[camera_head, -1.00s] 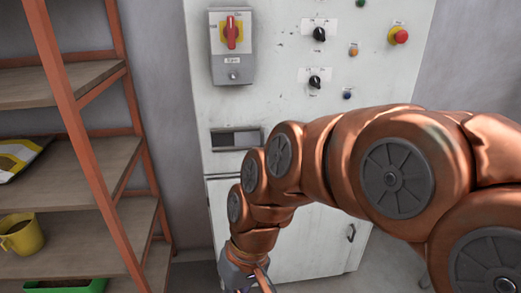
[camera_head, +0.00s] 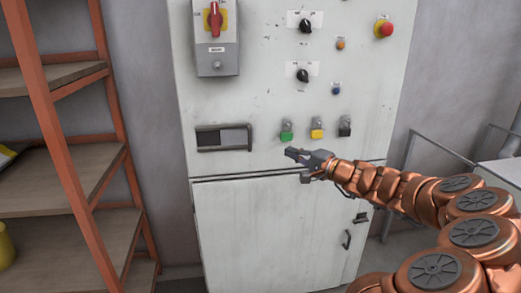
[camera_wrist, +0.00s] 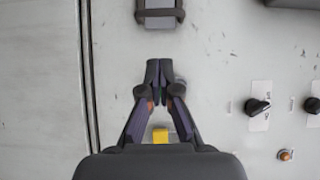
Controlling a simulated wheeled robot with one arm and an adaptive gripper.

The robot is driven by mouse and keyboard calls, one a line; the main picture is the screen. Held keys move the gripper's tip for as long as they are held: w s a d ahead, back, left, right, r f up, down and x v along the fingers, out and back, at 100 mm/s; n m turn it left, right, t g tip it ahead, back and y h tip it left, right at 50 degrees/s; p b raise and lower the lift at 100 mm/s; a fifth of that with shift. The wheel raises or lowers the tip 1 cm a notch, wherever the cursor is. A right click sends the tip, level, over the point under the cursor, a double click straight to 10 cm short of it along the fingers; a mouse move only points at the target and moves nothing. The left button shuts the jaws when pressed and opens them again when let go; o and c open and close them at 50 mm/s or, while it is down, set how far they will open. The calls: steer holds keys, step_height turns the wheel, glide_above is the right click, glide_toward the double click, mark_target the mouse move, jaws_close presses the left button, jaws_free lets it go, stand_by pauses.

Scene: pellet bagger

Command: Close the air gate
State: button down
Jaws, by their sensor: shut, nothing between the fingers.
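The likely air gate (camera_head: 223,137) is a dark-framed slot on the light grey cabinet front, left of centre in the head view. Its left part is dark and a lighter grey plate (camera_head: 235,136) fills its right part. In the wrist view the gate (camera_wrist: 160,12) is cut off by the top edge. My gripper (camera_head: 290,152) is shut and empty, pointing left in the head view. It is to the right of the gate and slightly lower in the picture, with a visible gap. In the wrist view my fingertips (camera_wrist: 159,66) are together below the gate.
Green (camera_head: 287,130), yellow (camera_head: 317,129) and black (camera_head: 345,127) controls sit just above my gripper. A red switch (camera_head: 214,20), black knobs (camera_head: 303,73) and a red stop button (camera_head: 384,28) are higher. An orange-framed shelf (camera_head: 84,150) stands left.

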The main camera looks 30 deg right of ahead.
steer(key=x, duration=0.4)
steer(key=a+p+x, duration=0.1)
steer(key=x, duration=0.3)
steer(key=p+x, duration=0.1)
steer(key=x, duration=0.3)
steer(key=shift+a, duration=0.2)
steer(key=shift+f, duration=0.1)
